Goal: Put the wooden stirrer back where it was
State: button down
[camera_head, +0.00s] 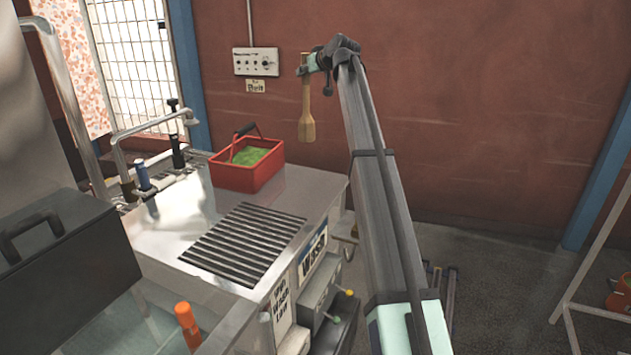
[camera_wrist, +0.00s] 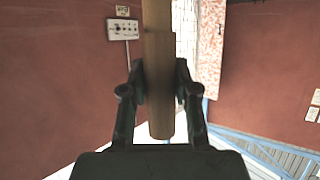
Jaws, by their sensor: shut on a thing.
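The wooden stirrer (camera_head: 307,122) hangs upright in the head view, its wide paddle end down, in front of the red wall. My gripper (camera_head: 306,70) is shut on it near the top of its handle, high above and to the right of the counter. In the wrist view, both fingers of my gripper (camera_wrist: 159,85) press on the sides of the stirrer (camera_wrist: 160,112). The stirrer touches nothing else that I can see. I cannot tell which spot the stirrer came from.
A red basket (camera_head: 240,172) with green contents stands on the metal counter (camera_head: 320,185), behind a dark grate (camera_head: 244,244). A control box (camera_head: 256,62) is on the wall. A blue-topped and a black-topped tap stand at the counter's left. The air around the stirrer is clear.

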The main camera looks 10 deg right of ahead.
aim_at(308, 126)
jog(key=shift+w+d, duration=0.2)
notch_tip(308, 126, down, 20)
jog(key=p, duration=0.5)
jog(key=shift+r+p, duration=0.2)
jog(key=shift+p, duration=0.2)
jog(key=shift+f, duration=0.1)
jog(key=c, duration=0.9)
grip_release()
jog(key=shift+o, duration=0.2)
jog(key=shift+r, duration=0.2)
jog(key=b+v, duration=0.4)
jog(key=v, duration=0.8)
jog(key=shift+f+b, duration=0.15)
jog(key=shift+b, duration=0.2)
